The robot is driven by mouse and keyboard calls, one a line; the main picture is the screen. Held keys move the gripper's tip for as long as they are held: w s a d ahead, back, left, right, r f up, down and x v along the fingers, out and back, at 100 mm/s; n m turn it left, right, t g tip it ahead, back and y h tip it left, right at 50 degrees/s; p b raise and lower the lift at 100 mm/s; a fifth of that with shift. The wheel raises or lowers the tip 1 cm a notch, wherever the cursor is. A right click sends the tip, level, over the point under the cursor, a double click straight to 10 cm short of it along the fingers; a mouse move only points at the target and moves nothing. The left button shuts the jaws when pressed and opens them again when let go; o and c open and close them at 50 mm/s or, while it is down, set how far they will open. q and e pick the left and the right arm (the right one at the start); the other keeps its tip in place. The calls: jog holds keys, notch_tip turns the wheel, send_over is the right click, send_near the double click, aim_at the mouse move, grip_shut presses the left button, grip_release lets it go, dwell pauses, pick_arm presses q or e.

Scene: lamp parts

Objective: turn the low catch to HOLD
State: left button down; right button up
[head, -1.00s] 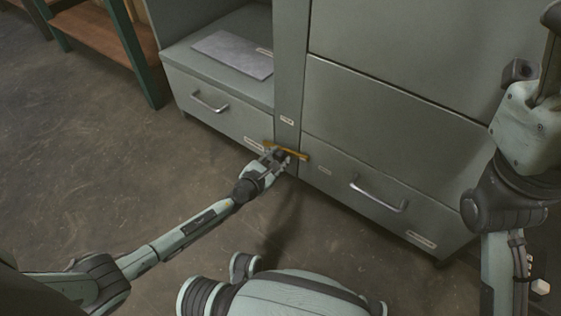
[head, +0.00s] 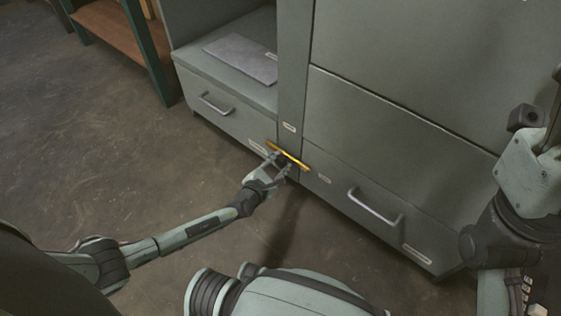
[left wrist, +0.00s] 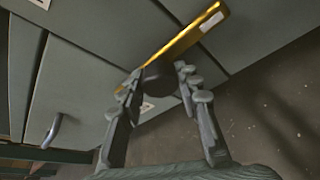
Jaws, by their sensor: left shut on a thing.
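The low catch is a yellow bar (head: 290,157) with a dark round knob, low on the post between the cabinet's two drawers. The bar slopes down to the right in the head view. In the left wrist view the yellow bar (left wrist: 185,40) runs behind the dark knob (left wrist: 160,76). My left gripper (head: 281,165) is at the catch, its fingers shut on either side of the knob. Small labels sit left (head: 258,147), right (head: 325,179) and above (head: 289,127) the catch; their words are too small to read. My right gripper cannot be made out.
A left drawer with a handle (head: 216,107) and a right drawer with a handle (head: 374,208) flank the catch. A grey sheet (head: 242,58) lies on the left shelf. A green-legged wooden rack (head: 112,35) stands at upper left. The floor (head: 100,150) at left is clear.

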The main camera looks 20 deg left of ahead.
pick_arm(q)
jog(key=shift+w+d+r, duration=0.15)
jog(key=shift+w+d, duration=0.05)
jog(key=shift+w, duration=0.05)
jog(key=c, duration=1.1)
grip_release()
jog(key=shift+d, duration=0.1)
jog(key=shift+o, duration=0.2)
jog(key=shift+s, duration=0.15)
jog(key=v, duration=0.7)
jog(key=shift+s, duration=0.15)
